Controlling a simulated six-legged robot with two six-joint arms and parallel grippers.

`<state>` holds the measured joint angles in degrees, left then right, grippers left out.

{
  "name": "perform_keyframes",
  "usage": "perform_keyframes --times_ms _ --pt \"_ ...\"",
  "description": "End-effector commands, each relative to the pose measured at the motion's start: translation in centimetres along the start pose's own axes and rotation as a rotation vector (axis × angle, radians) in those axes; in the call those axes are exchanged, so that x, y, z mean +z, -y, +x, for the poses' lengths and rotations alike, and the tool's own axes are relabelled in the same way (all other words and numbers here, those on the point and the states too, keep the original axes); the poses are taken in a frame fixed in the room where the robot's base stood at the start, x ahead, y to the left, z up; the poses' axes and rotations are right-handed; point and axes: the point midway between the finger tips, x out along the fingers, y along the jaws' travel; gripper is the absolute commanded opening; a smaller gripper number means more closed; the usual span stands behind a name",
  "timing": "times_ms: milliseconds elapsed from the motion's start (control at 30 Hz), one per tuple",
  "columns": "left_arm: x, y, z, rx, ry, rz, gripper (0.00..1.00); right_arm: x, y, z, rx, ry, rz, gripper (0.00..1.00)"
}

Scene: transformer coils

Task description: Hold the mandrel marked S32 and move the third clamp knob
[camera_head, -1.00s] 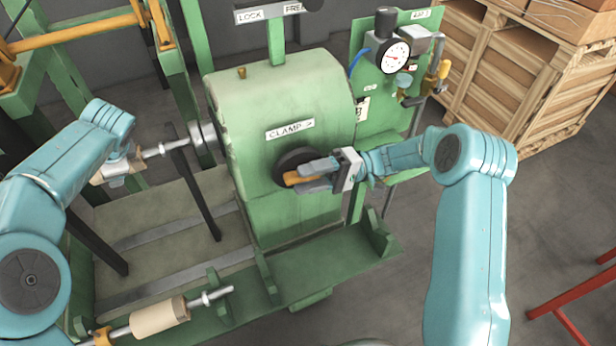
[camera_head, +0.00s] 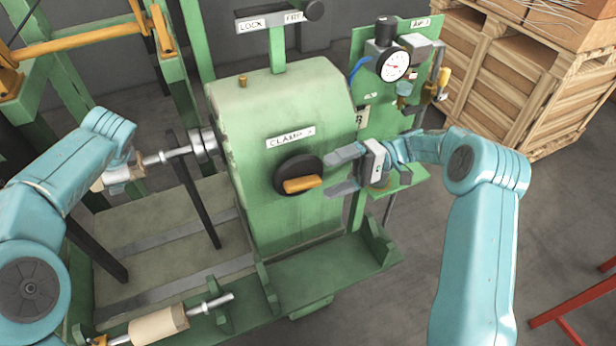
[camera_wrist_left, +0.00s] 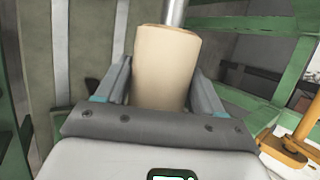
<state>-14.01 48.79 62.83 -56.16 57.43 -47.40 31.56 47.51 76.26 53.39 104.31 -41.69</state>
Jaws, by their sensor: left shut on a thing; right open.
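The clamp knob (camera_head: 301,178) is a dark round disc with an orange handle, on the front of the green machine housing (camera_head: 285,215) under a "CLAMP" label (camera_head: 290,137). My right gripper (camera_head: 336,172) is open and empty, just right of the knob and apart from it. A mandrel, a pale cylinder on a metal shaft (camera_head: 170,154), reaches to the housing's left side. My left gripper (camera_wrist_left: 162,82) is shut on the mandrel's pale cylinder (camera_wrist_left: 166,55), seen close in the left wrist view. In the head view my left arm hides much of it. No S32 mark is readable.
A second pale cylinder on a shaft (camera_head: 160,325) lies at the front left. A pressure gauge (camera_head: 394,65) and valves sit on a green panel behind my right gripper. A lever with a "LOCK" label (camera_head: 252,24) stands above the housing. Wooden crates (camera_head: 530,75) stand at back right.

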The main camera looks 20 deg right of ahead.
Motion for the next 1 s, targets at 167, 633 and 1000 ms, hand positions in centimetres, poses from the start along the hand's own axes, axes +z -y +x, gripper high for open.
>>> perform_keyframes --times_ms 167,633,1000 --pt "-0.2 -0.4 0.3 0.009 0.000 0.002 0.10 -0.7 5.4 0.9 0.471 -0.029 0.030 1.00" --pt "-0.1 -0.4 0.3 0.010 0.001 0.002 0.10 0.0 13.2 4.9 1.353 -0.054 0.002 1.00" --pt "-0.2 -0.4 0.3 0.010 0.001 0.002 0.10 -0.1 9.2 5.7 1.405 -0.059 0.002 1.00"
